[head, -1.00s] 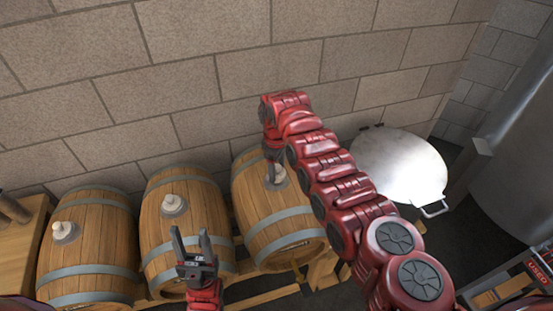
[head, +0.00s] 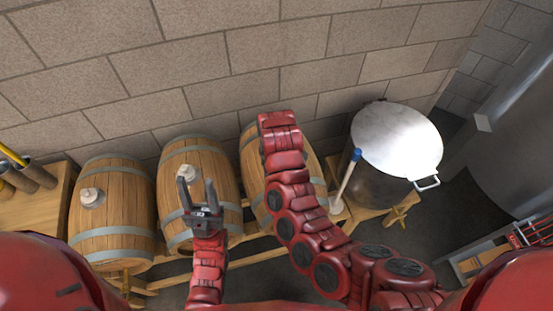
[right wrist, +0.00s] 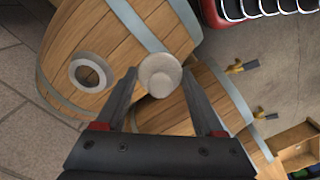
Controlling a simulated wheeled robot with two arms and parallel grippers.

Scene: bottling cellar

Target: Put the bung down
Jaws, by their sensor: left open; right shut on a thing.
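My right gripper (right wrist: 160,88) is shut on a pale round bung (right wrist: 160,74) in the right wrist view. A barrel (right wrist: 140,27) beside it has an empty bung hole in a metal ring (right wrist: 88,74), left of the bung and apart from it. In the head view my right arm hides its gripper, the held bung and much of the right barrel (head: 252,185). My left gripper (head: 199,194) is open and empty, in front of the middle barrel (head: 215,165). That barrel and the left barrel (head: 118,215) each carry a pale bung, (head: 186,172) and (head: 90,197).
The barrels lie on a wooden rack against a block wall. A lidded metal pot (head: 398,140) stands at the right, with a blue-tipped stick (head: 346,178) before it. A wooden bench (head: 35,215) is at the left. Barrel taps (right wrist: 240,67) show in the right wrist view.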

